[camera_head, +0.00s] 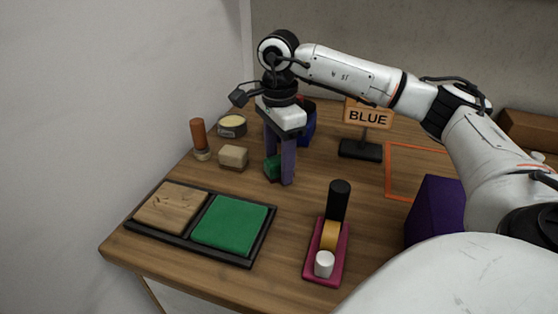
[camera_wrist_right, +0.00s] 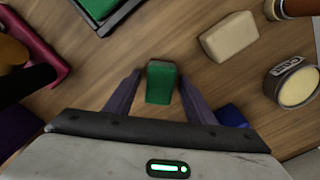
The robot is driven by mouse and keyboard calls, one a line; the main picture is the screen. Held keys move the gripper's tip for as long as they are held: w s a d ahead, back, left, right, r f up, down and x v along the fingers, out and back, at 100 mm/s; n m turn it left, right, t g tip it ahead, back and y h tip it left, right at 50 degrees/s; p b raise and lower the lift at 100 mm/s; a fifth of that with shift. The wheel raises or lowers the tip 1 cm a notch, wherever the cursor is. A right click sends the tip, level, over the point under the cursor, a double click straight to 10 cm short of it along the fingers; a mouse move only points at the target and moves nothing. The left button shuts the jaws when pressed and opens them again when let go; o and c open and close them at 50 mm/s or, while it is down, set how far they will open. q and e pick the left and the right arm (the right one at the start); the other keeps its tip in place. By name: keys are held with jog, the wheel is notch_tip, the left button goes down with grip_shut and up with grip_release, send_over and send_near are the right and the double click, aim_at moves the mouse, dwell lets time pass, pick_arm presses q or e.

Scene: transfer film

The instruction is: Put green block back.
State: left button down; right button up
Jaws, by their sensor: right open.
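The green block (camera_head: 272,168) stands on the wooden table, partly hidden by a finger in the head view. In the right wrist view the green block (camera_wrist_right: 161,82) lies between the two fingers, with a gap on each side. My right gripper (camera_head: 280,172) is open, pointing down around the block; it also shows in the wrist view (camera_wrist_right: 158,90). A black tray (camera_head: 259,238) at the front left has a wooden square (camera_head: 171,207) in its left compartment and a green square (camera_head: 230,221) in its right one. My left gripper is not in view.
A beige block (camera_head: 233,157), a round tin (camera_head: 232,125) and an orange-topped bottle (camera_head: 199,138) stand left of the gripper. A blue object (camera_head: 308,122) and a "BLUE" sign (camera_head: 367,115) stand behind. A magenta holder (camera_head: 312,267) and purple box (camera_head: 433,208) are to the right.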

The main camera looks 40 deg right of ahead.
aim_at(279, 159)
notch_tip(279, 159, up, 12)
jog(key=p, duration=0.2)
jog(key=shift+r, duration=0.15)
dwell(0.4)
